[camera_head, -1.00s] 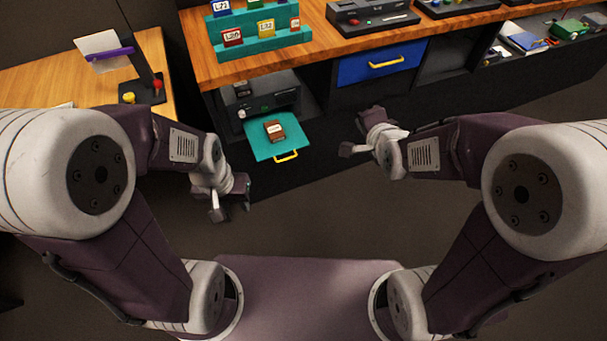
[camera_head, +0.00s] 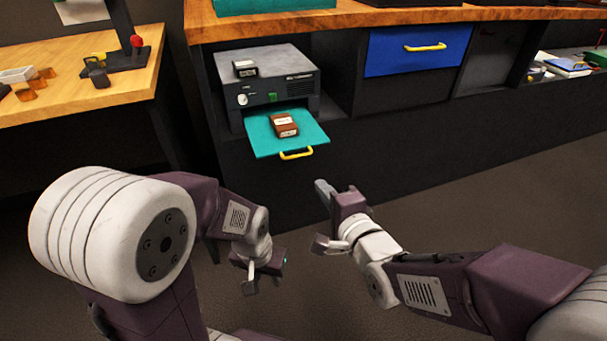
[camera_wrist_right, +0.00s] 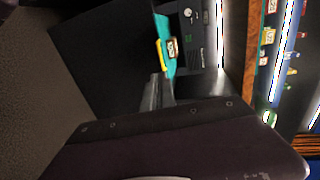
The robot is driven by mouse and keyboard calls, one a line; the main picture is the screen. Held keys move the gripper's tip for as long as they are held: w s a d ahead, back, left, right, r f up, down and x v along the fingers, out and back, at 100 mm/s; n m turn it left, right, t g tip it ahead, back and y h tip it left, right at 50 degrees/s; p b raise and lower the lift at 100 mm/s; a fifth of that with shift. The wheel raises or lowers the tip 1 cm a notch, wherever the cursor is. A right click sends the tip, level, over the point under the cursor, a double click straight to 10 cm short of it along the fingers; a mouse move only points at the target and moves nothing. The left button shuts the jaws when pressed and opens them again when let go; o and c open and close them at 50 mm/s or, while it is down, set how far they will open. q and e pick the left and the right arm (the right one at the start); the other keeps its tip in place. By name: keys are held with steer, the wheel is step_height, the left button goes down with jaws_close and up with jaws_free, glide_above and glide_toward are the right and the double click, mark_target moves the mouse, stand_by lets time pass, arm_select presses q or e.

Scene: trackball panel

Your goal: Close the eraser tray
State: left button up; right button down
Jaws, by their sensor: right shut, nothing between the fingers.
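The eraser tray (camera_head: 262,143) is a flat teal tray pulled out of the front of a dark grey device (camera_head: 268,78). It has a yellow handle (camera_head: 297,154) on its front edge. A brown eraser (camera_head: 284,126) with a pale label lies on it. In the right wrist view the tray (camera_wrist_right: 167,36) shows just beyond my fingertips. My right gripper (camera_head: 321,188) is shut and empty, below and slightly right of the handle in the head view, apparently apart from it. It also shows in the right wrist view (camera_wrist_right: 156,92). My left gripper (camera_head: 270,268) hangs lower left; its fingers are unclear.
A blue drawer (camera_head: 400,62) with a yellow handle sits in the bench to the right. A small labelled block (camera_head: 245,68) rests on the device. A wooden table (camera_head: 60,100) stands at the left. The floor in front of the bench is clear.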

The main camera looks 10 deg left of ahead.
arm_select(q)
steer(key=shift+r+p, duration=0.5)
steer(key=shift+r, duration=0.15)
arm_select(e)
steer(key=x, duration=1.4)
